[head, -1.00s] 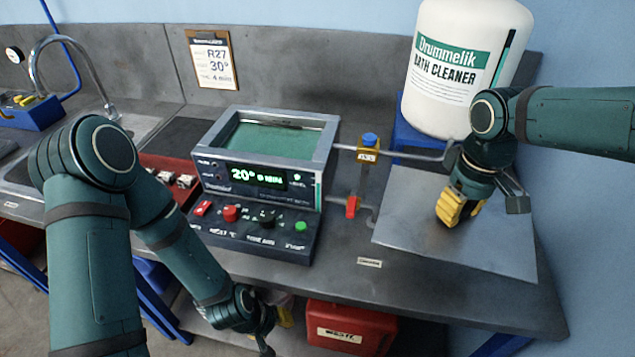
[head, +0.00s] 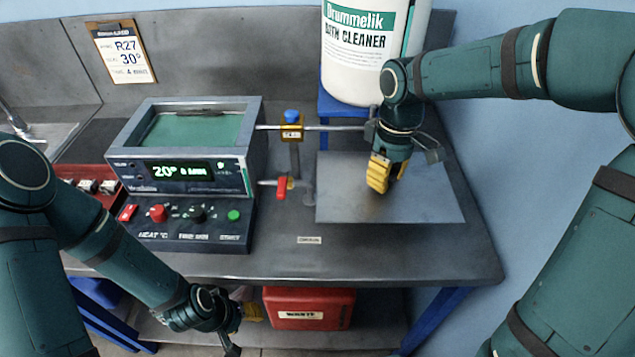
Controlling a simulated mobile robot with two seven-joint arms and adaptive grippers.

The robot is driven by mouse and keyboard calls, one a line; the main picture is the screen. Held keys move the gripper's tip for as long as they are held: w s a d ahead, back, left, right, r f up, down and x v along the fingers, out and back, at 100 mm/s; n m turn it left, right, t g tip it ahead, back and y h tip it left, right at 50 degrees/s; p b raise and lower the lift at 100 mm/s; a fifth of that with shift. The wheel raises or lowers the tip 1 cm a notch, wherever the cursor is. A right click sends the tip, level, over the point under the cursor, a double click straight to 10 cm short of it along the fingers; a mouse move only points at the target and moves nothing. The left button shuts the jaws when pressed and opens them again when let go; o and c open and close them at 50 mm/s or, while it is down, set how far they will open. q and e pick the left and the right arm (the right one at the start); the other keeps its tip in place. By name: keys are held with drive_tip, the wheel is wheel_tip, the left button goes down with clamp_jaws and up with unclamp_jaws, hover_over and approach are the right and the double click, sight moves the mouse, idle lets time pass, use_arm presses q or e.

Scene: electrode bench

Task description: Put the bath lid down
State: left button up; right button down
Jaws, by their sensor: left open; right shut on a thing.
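The bath lid (head: 430,206) is a flat grey metal plate at the right of the bench, beside the bath. It looks level and close to the bench top; I cannot tell whether it rests fully on it. My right gripper (head: 383,182) points down over the middle of the lid, shut on it; the yellow fingers hide the grip point. The bath (head: 254,140) stands open at the left, with green liquid inside and a display reading 20°. My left gripper (head: 225,330) is open and empty, low in front of the bench edge.
A white bath cleaner drum (head: 350,60) stands on a blue stand behind the lid. A pipe with a blue-knobbed valve (head: 291,118) and a red-handled tap (head: 282,188) lie between bath and lid. A red waste box (head: 308,308) sits on the lower shelf.

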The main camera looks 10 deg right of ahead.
drive_tip(key=shift+f+b, duration=1.4)
drive_tip(key=shift+f, duration=3.55)
drive_tip(key=shift+f, duration=0.2)
drive_tip(key=c, duration=0.7)
unclamp_jaws()
